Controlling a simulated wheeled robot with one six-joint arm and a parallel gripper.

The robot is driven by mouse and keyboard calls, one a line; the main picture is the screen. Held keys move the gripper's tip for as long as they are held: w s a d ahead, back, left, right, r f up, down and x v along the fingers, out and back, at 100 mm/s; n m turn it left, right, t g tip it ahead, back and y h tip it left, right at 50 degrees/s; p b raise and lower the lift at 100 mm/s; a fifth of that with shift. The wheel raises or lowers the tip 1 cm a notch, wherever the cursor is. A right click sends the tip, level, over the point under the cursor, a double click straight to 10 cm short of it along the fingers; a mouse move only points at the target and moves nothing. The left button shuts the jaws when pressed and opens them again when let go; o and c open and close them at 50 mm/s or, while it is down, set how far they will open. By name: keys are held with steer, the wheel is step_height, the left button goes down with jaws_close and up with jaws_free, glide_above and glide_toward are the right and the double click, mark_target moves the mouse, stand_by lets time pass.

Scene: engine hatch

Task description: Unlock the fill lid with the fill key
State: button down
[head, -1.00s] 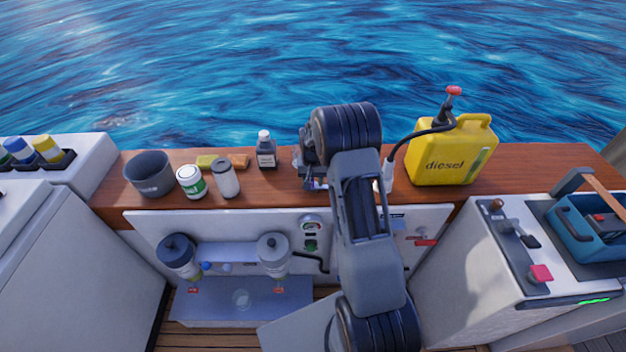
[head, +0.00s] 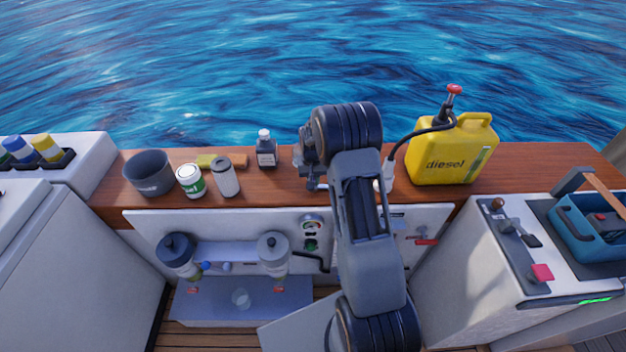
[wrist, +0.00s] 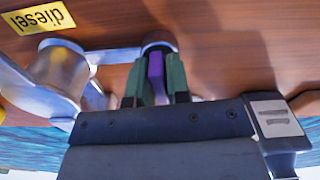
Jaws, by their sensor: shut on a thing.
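My gripper (wrist: 154,88) has green fingers and is shut on a purple piece, the fill key (wrist: 156,72), in the wrist view. The key's far end is at a round metal rim (wrist: 150,44) set in the wooden deck, which looks like the fill lid. I cannot tell how deep the key sits in it or whether the lid is locked. In the head view my arm and wrist hide most of the gripper, the key and the lid.
A yellow diesel can (head: 452,150) with a black hose stands right of my arm. A metal cylinder (wrist: 60,66) is close beside my gripper.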

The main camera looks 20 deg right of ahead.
steer(key=n+b, duration=0.1)
steer(key=n, duration=0.3)
steer(key=n+b, duration=0.1)
steer(key=n, duration=0.3)
steer(key=shift+n, duration=0.4)
steer(key=n+b, duration=0.1)
steer(key=n, duration=0.3)
steer(key=shift+n, duration=2.1)
steer(key=c, duration=1.1)
jaws_free()
